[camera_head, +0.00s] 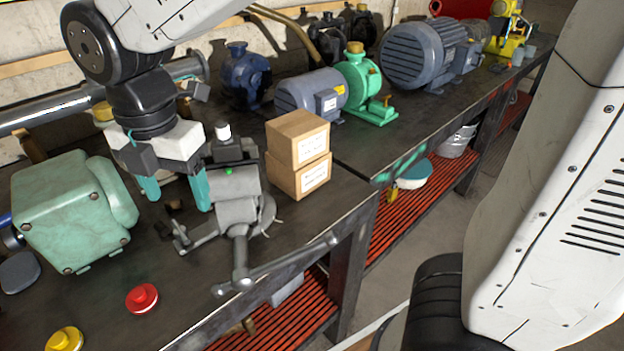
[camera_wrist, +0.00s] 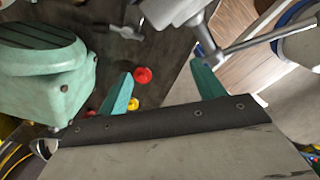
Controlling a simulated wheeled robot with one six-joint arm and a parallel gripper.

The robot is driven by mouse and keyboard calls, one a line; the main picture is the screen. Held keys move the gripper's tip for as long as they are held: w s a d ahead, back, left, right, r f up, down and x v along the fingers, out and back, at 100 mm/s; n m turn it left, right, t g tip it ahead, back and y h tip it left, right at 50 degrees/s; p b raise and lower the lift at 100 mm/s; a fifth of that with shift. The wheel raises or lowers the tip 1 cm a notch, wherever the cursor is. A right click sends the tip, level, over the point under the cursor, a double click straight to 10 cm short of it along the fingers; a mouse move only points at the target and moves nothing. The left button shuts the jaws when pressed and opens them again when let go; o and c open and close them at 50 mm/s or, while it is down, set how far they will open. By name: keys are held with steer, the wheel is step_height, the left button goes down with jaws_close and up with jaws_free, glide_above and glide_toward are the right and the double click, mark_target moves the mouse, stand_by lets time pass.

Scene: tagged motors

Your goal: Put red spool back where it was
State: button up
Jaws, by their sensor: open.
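The red spool (camera_head: 142,298) stands on the dark bench top near its front edge, in the lower left of the head view. It also shows in the wrist view (camera_wrist: 142,75), between the fingers in the picture and well beyond them. A yellow spool (camera_head: 64,340) stands to its lower left and shows in the wrist view (camera_wrist: 133,104) too. My gripper (camera_head: 176,195) is open and empty, its teal fingers pointing down above the bench. It is behind the red spool and apart from it, between the green motor housing and the vise.
A grey vise (camera_head: 238,200) with a long handle stands right of my gripper, very close to it. A green motor housing (camera_head: 72,212) is at the left. Two stacked cardboard boxes (camera_head: 298,152) stand behind the vise. The bench around the red spool is clear.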

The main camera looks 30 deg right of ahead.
steer(key=s+d+r+m, duration=0.1)
steer(key=s+d+m, duration=0.1)
steer(key=d+m, duration=0.45)
steer(key=s+d+r+m, duration=0.1)
steer(key=s+d+m, duration=0.1)
steer(key=d+m, duration=0.45)
steer(key=s+d+f+m, duration=0.1)
steer(key=s+d+m, duration=0.9)
steer(key=d+m, duration=0.2)
steer(key=m, duration=0.2)
steer(key=shift+f+m+t, duration=0.3)
steer(key=shift+f+t, duration=0.05)
steer(key=shift+t, duration=0.05)
steer(key=shift+w, duration=0.1)
